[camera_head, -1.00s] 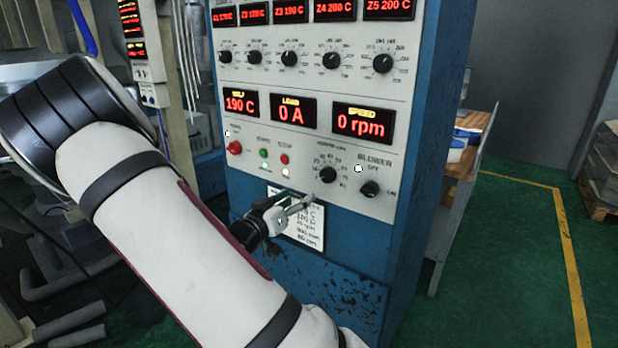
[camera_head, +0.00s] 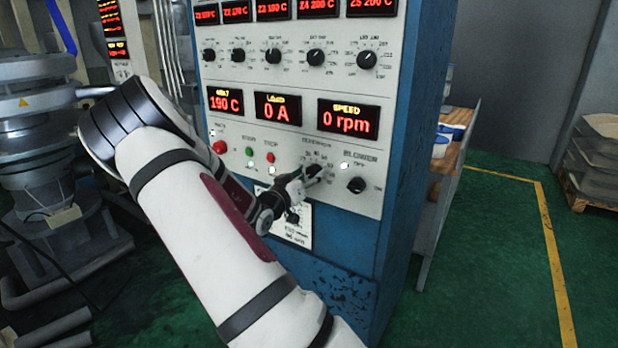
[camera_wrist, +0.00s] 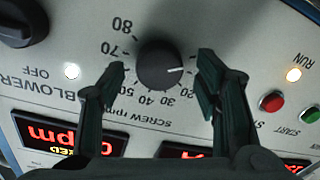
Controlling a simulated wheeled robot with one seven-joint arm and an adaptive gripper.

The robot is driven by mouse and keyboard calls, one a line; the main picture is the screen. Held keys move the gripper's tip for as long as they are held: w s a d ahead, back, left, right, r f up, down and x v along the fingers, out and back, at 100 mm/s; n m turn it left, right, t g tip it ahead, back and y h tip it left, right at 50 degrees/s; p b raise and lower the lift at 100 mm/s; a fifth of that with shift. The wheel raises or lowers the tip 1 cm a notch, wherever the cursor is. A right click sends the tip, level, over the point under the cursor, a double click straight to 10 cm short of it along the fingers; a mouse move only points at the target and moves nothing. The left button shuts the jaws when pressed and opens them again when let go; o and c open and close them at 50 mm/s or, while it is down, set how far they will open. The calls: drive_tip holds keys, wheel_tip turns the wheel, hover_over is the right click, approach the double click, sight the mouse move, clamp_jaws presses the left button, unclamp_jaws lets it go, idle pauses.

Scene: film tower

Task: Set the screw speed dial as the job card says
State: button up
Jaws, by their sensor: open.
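The screw speed dial (camera_wrist: 158,66) is a round black knob, upside down in the wrist view. My gripper (camera_wrist: 162,72) is open, one fingertip on each side of the knob with gaps between. In the head view my gripper (camera_head: 311,181) is at the panel and hides most of the dial. The job card (camera_head: 297,238) is below, partly covered by my gripper, its text unreadable. The speed display (camera_head: 347,120) reads 0 rpm.
The blower switch (camera_head: 357,185) sits close to the right of the dial. A red stop button (camera_head: 270,157) and a green start button (camera_head: 249,152) are to the left. A lit run lamp (camera_wrist: 293,75) shows in the wrist view.

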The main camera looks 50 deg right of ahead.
drive_tip(key=shift+d, duration=0.25)
drive_tip(key=c, duration=1.1)
drive_tip(key=shift+c, duration=0.2)
drive_tip(key=shift+m, duration=0.3)
